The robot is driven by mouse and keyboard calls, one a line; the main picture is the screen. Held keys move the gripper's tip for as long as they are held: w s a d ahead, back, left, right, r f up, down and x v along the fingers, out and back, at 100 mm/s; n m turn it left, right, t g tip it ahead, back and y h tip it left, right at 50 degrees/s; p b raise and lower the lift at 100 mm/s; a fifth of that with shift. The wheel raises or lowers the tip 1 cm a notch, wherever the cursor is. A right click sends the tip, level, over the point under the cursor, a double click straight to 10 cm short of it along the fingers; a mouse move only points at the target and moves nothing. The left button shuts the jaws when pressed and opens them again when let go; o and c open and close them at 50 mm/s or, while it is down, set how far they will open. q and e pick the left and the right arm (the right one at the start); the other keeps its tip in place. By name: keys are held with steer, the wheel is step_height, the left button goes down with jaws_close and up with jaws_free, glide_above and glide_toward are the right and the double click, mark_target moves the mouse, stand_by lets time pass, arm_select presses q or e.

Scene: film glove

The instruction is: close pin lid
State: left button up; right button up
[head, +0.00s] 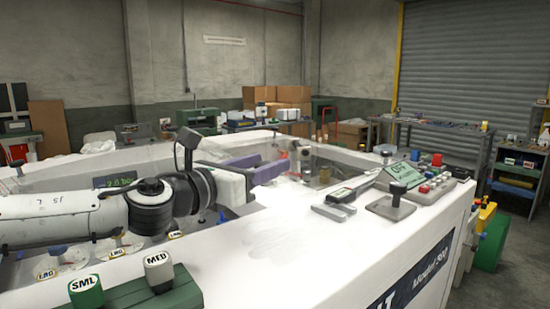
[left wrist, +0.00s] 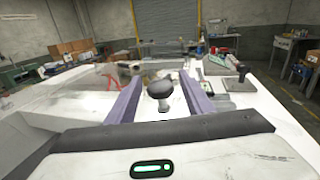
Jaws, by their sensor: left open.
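My left gripper (head: 256,165) reaches in from the left over the white machine (head: 250,240), with its purple fingers open. In the left wrist view, the left gripper (left wrist: 160,80) has its two fingers spread either side of a dark rounded knob (left wrist: 160,89) on a pale stem. There is a gap between the knob and each finger. The knob cannot be made out in the head view, where the gripper and wrist cover that area. I cannot clearly identify the pin lid or tell how far open it is. My right gripper is not in view.
A control panel with buttons (head: 425,182), a dark-handled lever (head: 393,199) and a handheld device (head: 350,191) sit on the machine's right side. The white top at front centre is clear.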

arm_select(q)
steer(key=shift+x, duration=2)
steer(key=shift+c, duration=0.4)
jaws_close()
